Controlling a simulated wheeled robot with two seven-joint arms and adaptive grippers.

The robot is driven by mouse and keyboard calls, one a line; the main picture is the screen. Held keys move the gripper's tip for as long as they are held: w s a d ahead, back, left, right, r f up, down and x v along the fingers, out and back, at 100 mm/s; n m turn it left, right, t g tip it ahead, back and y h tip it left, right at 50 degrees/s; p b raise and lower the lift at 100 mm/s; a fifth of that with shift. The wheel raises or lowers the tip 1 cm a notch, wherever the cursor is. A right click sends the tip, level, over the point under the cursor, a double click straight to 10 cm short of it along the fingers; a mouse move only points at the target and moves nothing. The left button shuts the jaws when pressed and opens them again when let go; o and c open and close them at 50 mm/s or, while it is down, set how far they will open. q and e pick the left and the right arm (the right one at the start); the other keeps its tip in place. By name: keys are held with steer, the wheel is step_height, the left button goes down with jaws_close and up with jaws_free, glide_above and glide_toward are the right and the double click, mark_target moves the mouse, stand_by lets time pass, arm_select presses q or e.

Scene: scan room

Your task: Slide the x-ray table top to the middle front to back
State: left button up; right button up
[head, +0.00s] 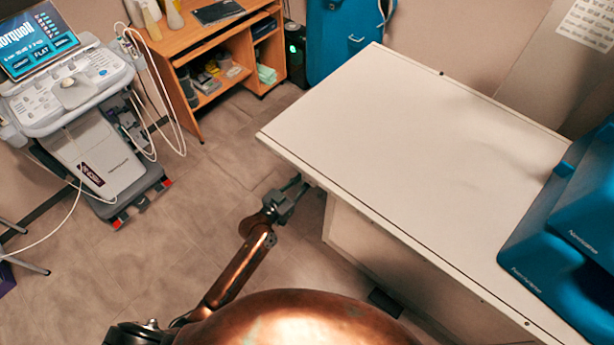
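The x-ray table top (400,130) is a large flat pale slab with a thin dark edge. It runs from the upper middle to the lower right of the head view and sits on a pale base (375,250). My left gripper (297,186) is at the near left edge of the table top, close to its left corner. Its fingertips point toward the edge; whether they touch it is not clear. The fingers are small here, and I cannot tell whether they are open or shut. My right gripper is not in view.
A blue machine (570,225) stands over the right end of the table top. An ultrasound cart (90,130) is at the left, with hanging cables. A wooden desk (215,50) and a blue cabinet (335,40) stand at the back. The floor (185,215) between cart and table is clear.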

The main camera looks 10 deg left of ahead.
arm_select(q)
steer(key=shift+o, duration=0.6)
steer(key=shift+s+a, duration=0.15)
steer(key=shift+s, duration=0.05)
steer(key=v, duration=1.1)
steer(key=shift+s, duration=0.25)
steer(key=shift+a, duration=0.1)
